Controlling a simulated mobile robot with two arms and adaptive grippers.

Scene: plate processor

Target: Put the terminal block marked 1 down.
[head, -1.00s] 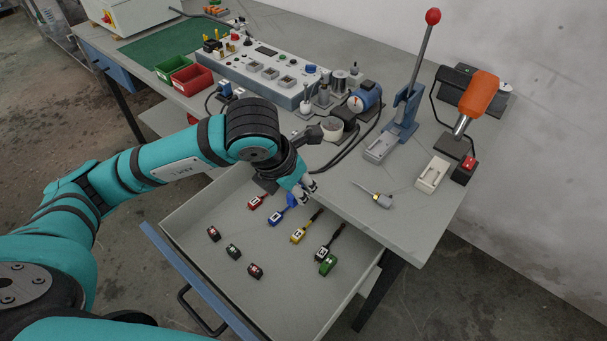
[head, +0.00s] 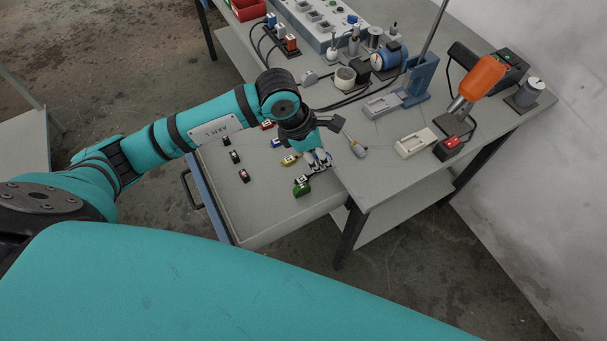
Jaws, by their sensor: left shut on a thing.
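My left gripper (head: 318,163) points down over the right side of the open drawer (head: 255,215), near the table edge. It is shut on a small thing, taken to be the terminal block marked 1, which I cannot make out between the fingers. No number is readable. Below and left of the fingers lies a green piece (head: 302,190) with a dark end. My right gripper is not in view.
Three small dark blocks, the nearest one (head: 244,176), stand in the drawer's left part. The drawer's front part is clear.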

